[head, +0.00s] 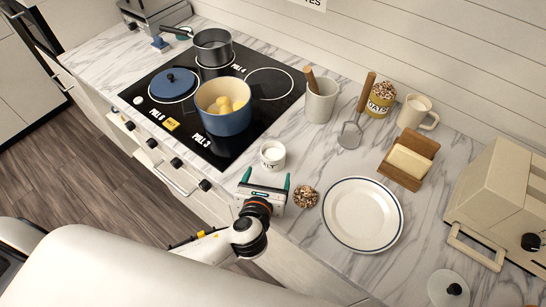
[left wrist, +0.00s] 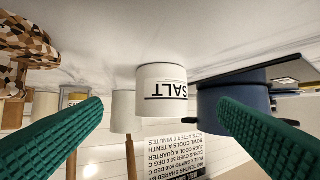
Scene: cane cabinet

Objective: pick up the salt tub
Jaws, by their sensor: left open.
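The salt tub (head: 272,154) is a small white open-topped tub with dark lettering. It stands upright on the marble counter, right of the stove's front corner. In the left wrist view, which is upside down, the salt tub (left wrist: 163,96) shows its SALT label between the fingers and beyond them. My left gripper (head: 266,179) is open, with green fingers pointing at the tub from the counter's front side. Nothing is between the fingers, and a gap to the tub seems to remain. My right gripper is not in view.
A blue pot (head: 226,119) of yellow food sits on the black stove (head: 262,105) left of the tub. A patterned brown ball-like item (head: 305,196) and a white plate (head: 362,214) lie to the right. A utensil crock (head: 320,103) stands behind. Some marble around the tub is bare.

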